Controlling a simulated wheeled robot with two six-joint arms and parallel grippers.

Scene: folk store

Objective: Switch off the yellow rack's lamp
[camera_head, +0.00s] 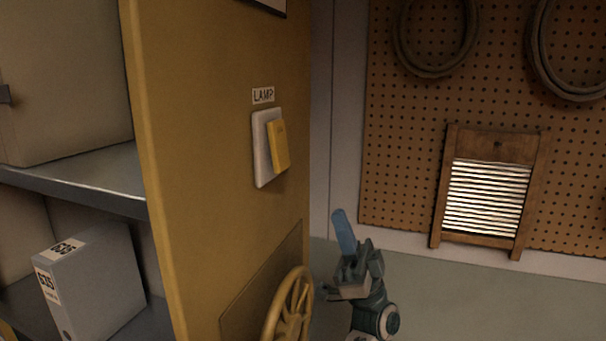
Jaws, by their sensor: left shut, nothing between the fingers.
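The end panel of the yellow rack (205,130) fills the left middle of the head view. On it is a white switch plate (262,150) with a raised yellow rocker (279,146). A label reading LAMP (263,95) is above the plate. I cannot tell the rocker's on or off position, and no lamp is in view. My left gripper (342,226), with blue fingers, is shut and empty, pointing up. It shows below and to the right of the switch, apart from it. My right gripper is not in view.
A yellow handwheel (288,309) stands out from the panel below the switch. Grey shelves (80,183) at left hold a labelled box (88,285). A pegboard (405,150) behind holds a washboard (489,190) and coiled hoses (436,72). Open floor (480,300) shows at lower right.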

